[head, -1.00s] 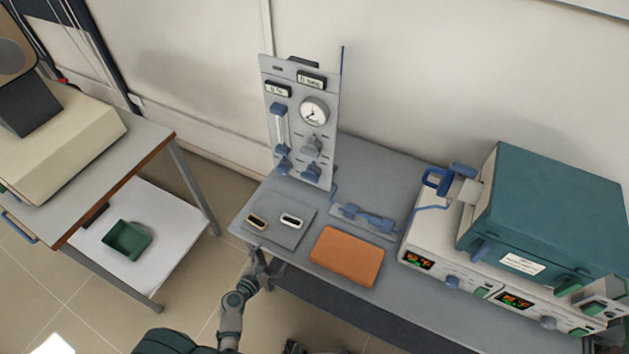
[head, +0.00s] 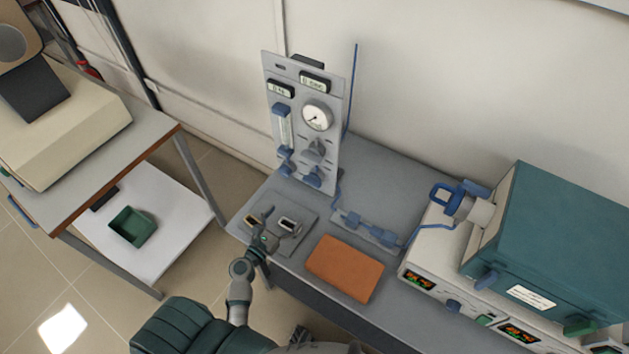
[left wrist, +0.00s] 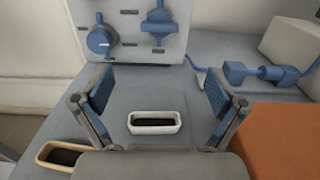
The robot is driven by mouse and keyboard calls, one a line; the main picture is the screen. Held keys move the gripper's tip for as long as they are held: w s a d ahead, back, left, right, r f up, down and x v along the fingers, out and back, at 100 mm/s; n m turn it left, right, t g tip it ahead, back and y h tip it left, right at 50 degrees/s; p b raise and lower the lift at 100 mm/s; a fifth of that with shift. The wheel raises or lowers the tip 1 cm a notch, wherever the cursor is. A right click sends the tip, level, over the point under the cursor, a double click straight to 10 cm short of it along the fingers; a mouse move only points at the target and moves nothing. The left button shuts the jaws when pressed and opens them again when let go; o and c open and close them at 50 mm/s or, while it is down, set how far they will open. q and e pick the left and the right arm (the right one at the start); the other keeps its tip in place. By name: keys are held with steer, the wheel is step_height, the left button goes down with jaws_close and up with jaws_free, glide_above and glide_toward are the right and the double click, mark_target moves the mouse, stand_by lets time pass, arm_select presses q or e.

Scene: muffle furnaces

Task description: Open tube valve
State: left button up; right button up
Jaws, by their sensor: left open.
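The upright grey panel (head: 298,120) at the back of the bench carries a round gauge, a flow tube and several knobs. In the left wrist view a blue round knob with a white mark (left wrist: 101,41) shows at upper left. A blue inline fitting (head: 368,226) lies on the bench to the right; it also shows in the left wrist view (left wrist: 262,72). My left gripper (head: 266,217) is open and empty above the pad with two small boats, short of the panel.
A white boat (left wrist: 154,122) lies between my fingers in the wrist view, a tan-rimmed one (left wrist: 62,156) at lower left. An orange block (head: 345,268) is to the right. A teal furnace (head: 550,230) stands at far right. A side table holds a green tray (head: 133,227).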

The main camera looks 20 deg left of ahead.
mark_target(311, 182)
arm_select(q)
steer(key=w, duration=0.5)
steer(key=w+d, duration=0.1)
steer(key=w, duration=0.4)
steer(key=w+d, duration=0.1)
steer(key=w, duration=0.4)
steer(key=c, duration=1.1)
